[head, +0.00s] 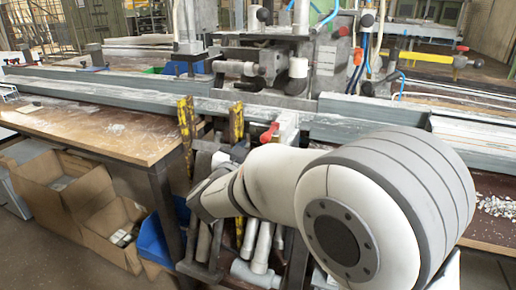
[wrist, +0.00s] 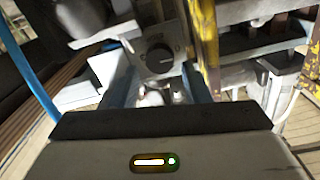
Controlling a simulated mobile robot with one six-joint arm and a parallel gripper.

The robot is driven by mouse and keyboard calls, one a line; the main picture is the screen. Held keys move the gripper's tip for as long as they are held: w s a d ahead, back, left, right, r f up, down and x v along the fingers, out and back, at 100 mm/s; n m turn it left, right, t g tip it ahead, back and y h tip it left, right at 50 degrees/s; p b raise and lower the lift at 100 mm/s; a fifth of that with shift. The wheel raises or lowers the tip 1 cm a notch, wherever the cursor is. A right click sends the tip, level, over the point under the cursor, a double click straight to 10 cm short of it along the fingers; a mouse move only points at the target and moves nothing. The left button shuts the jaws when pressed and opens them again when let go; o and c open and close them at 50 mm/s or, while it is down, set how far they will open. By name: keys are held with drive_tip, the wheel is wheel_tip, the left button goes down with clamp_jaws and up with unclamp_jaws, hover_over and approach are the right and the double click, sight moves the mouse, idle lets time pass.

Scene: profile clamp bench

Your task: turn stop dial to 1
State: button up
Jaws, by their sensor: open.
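The stop dial (wrist: 158,58) is a round black knob on a grey plate, in the upper middle of the wrist view. A short light mark shows on its right side; I cannot read any numbers around it. My gripper (wrist: 157,76) is open, with one finger on each side below the dial. Nothing is held between the fingers. I cannot tell whether the fingertips touch the plate. In the head view I cannot make out the dial or the fingers; my arm covers part of the bench front.
Yellow posts (head: 187,135) stand by the bench front, and one (wrist: 208,45) is close right of the dial. A red lever (head: 270,132) sits on the bench edge. Long grey profiles (head: 120,92) lie across the bench. Cardboard boxes (head: 65,190) and a blue bin (head: 153,243) are below.

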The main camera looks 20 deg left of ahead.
sight(257, 143)
drive_tip(key=shift+w+d+b, duration=0.15)
drive_tip(key=shift+w+b, duration=0.15)
drive_tip(key=shift+w, duration=1.65)
drive_tip(key=c, duration=0.6)
drive_tip(key=shift+w+d, duration=0.1)
drive_tip(key=shift+d, duration=0.1)
drive_tip(key=shift+c, duration=0.5)
drive_tip(key=shift+a, duration=0.15)
